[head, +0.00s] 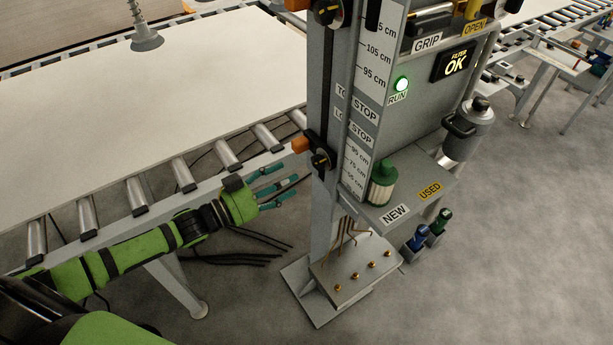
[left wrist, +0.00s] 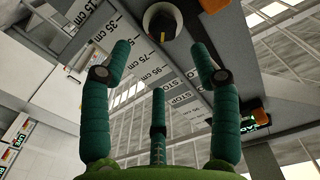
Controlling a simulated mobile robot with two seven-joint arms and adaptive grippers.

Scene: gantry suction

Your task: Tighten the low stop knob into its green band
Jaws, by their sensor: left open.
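The low stop (head: 301,145) shows as an orange block on the grey post, beside the LOW STOP label. Its black knob (head: 320,160) faces outward. In the left wrist view, a round dark knob (left wrist: 162,20) with a pale rim lies beyond the fingertips, near the top edge. The fingers (left wrist: 160,75) hold nothing. My right gripper is in neither view.
An upper stop knob (head: 328,10) sits higher on the post. A shelf (head: 410,200) with a green-capped filter (head: 382,183) juts out at right. The roller conveyor (head: 185,175) runs close behind my left arm.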

